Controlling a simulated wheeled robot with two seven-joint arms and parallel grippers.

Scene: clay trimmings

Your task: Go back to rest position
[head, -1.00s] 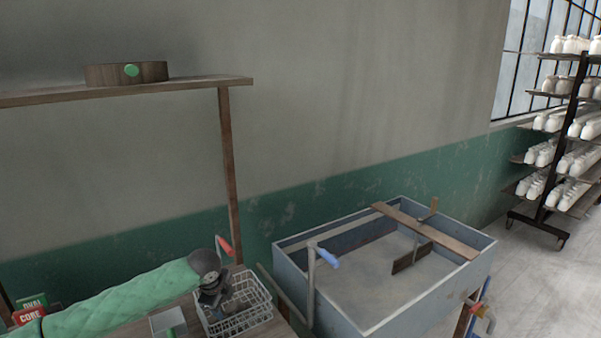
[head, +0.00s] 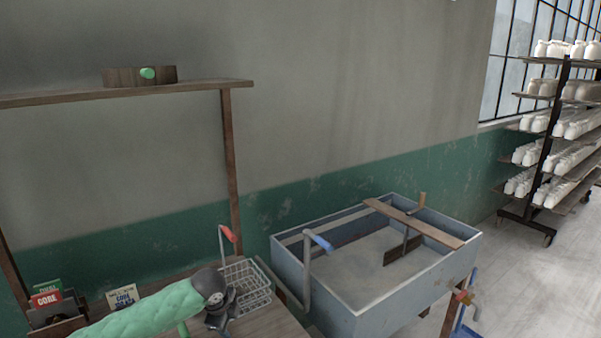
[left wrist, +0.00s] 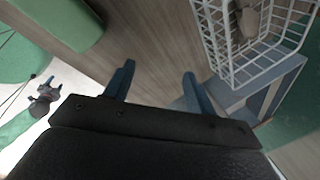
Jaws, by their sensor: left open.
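My left gripper (left wrist: 158,88) is open, with nothing between its two fingers in the left wrist view. In the head view the left arm's green sleeve ends in a dark wrist (head: 215,288) low over the wooden table, in front of the wire basket (head: 246,280). The fingers are small and partly hidden there. The basket also shows in the left wrist view, apart from the fingers, with a greyish lump (left wrist: 249,20) in it. A small dark gripper (left wrist: 42,97) at a green sleeve, seemingly my right one, shows at the left wrist view's left edge; its jaws are unclear.
A blue-grey basin (head: 360,290) with a plank (head: 415,222) across it stands right of the table. A red-handled tool (head: 228,234) stands by the basket. Boxes (head: 47,298) sit at the left. A wooden shelf (head: 200,87) is above; a jar rack (head: 545,150) stands far right.

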